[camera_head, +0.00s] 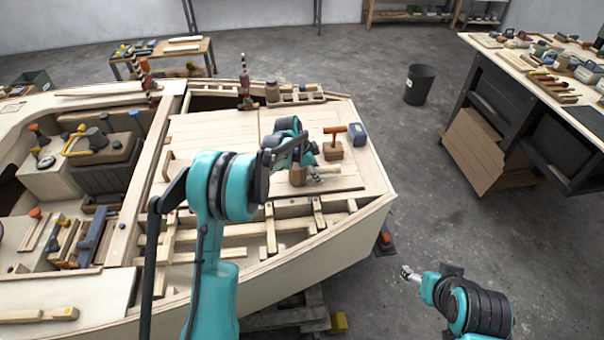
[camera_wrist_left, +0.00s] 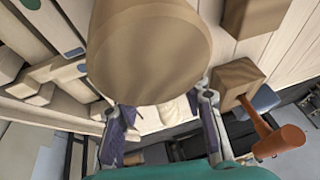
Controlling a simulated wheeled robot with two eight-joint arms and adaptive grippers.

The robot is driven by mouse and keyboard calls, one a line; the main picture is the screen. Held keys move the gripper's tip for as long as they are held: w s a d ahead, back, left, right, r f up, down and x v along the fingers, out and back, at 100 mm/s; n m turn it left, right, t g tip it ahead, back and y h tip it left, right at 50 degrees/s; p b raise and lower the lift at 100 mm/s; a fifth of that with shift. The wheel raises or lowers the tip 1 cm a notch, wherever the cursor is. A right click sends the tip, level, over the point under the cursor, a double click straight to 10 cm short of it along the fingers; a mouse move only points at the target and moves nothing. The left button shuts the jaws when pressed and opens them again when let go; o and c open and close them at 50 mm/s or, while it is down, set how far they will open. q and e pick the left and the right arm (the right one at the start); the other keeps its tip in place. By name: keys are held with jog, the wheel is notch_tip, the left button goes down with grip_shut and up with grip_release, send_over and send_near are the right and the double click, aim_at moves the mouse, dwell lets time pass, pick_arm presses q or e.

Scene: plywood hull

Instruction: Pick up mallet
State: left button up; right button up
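The mallet appears to be the tan round wooden piece (camera_head: 297,177) on the hull's deck, with a pale bar beside it that may be its handle (camera_head: 330,170). In the left wrist view its large round tan body (camera_wrist_left: 150,50) fills the top middle, close to the camera. My left gripper (camera_head: 315,178) is low over the deck beside it. Its two fingers (camera_wrist_left: 162,122) are spread, with no clear grip on anything. My right gripper (camera_head: 408,273) is away from the hull, over the floor at the lower right; its fingers are too small to read.
A wooden block (camera_head: 333,152) with an orange T-shaped top (camera_head: 335,130) stands just behind my left gripper; it also shows in the left wrist view (camera_wrist_left: 237,82). A blue-grey box (camera_head: 358,134) is beside it. Open hull frames (camera_head: 265,235) lie in front of the deck.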

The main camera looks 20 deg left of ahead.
pick_arm(q)
grip_shut()
jog(key=shift+r, duration=0.15)
